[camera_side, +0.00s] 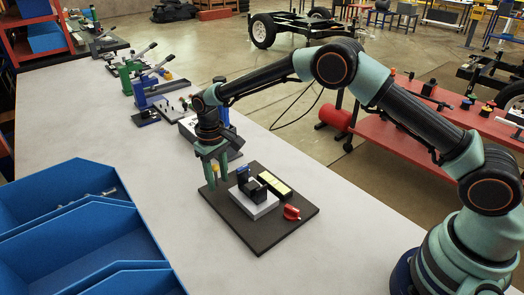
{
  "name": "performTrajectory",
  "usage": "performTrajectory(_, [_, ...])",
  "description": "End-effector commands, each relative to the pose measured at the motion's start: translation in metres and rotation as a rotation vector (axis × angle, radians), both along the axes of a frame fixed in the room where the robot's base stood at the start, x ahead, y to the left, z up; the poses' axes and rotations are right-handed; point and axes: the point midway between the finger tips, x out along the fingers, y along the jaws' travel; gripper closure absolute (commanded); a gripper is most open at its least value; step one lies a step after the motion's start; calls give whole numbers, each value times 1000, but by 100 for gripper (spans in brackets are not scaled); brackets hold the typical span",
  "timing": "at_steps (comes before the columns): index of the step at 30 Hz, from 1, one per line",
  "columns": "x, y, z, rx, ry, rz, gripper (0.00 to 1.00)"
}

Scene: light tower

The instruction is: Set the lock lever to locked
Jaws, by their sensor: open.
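A dark square board (263,240) lies on the light bench.
A black strip with pale yellow panels (274,186) lies on the board. Blue bins (85,235) stand at the bench's left. Several lever clamps (140,95) line the far bench. A red table (430,130) stands to the right. The bench (160,185) between bins and board is clear.

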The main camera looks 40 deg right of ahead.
Motion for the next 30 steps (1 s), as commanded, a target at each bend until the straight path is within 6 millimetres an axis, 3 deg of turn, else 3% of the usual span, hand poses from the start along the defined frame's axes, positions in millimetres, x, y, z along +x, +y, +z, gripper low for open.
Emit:
performTrajectory(2, [-2, 0, 1, 8, -23, 0, 55])
performTrajectory(22, [-1, 5, 124, 8, -25, 0, 55])
performTrajectory(30, [-14, -17, 159, 22, -73, -23, 55])
